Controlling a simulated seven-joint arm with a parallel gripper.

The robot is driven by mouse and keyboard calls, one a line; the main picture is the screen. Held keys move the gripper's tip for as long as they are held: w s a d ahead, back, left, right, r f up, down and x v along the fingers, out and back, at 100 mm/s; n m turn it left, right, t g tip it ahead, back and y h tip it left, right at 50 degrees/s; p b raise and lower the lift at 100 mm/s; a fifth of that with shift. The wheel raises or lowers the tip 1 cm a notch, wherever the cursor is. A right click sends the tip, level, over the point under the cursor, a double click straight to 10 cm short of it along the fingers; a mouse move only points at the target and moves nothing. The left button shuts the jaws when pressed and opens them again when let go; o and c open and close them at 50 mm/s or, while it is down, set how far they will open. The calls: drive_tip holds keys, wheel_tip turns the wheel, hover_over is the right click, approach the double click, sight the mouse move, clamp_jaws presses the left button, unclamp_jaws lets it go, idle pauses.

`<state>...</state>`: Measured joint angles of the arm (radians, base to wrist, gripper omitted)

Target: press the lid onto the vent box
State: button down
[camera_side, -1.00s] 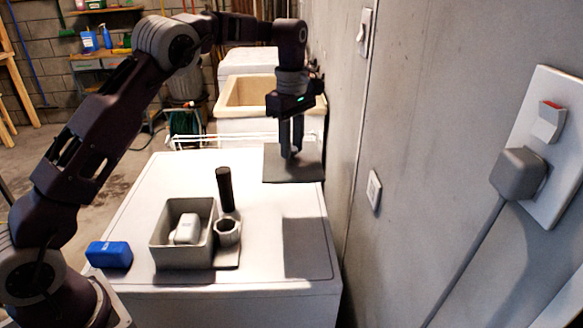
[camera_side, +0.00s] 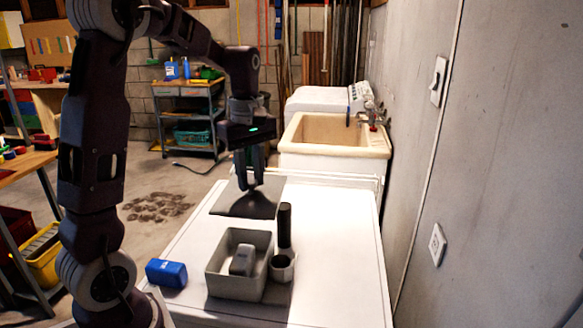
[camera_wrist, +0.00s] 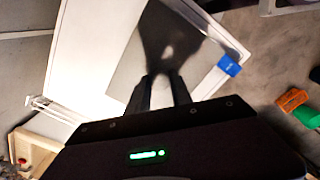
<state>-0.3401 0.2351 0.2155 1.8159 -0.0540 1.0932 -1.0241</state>
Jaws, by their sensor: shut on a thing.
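The lid (camera_side: 262,207) is a flat dark grey plate. My gripper (camera_side: 250,187) is shut on its raised middle and holds it above the white top, behind the vent box. The vent box (camera_side: 217,280) is a grey, open-topped box near the front of the white top. A light grey rounded piece (camera_side: 241,261) lies inside it. In the wrist view, my gripper (camera_wrist: 160,78) points at the lid (camera_wrist: 128,80), which hides much below; I cannot make out the vent box there.
A black cylinder (camera_side: 285,226) and a grey ring-shaped cup (camera_side: 282,270) stand just right of the box. A blue block (camera_side: 166,273) lies to its left. The white top (camera_side: 338,250) is clear on the right, towards the wall. A sink (camera_side: 330,133) stands behind.

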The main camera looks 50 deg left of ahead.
sight(235, 199)
drive_tip(key=s, duration=0.3)
drive_tip(key=shift+s+f, duration=0.35)
drive_tip(key=shift+s, duration=0.05)
drive_tip(key=f, duration=0.4)
drive_tip(key=shift+s+f, duration=0.2)
drive_tip(key=shift+f, duration=3.55)
drive_tip(key=shift+f, duration=0.65)
drive_tip(key=c, duration=1.1)
unclamp_jaws()
drive_tip(key=shift+o, duration=0.3)
drive_tip(key=o, duration=0.4)
drive_tip(key=shift+o, duration=0.2)
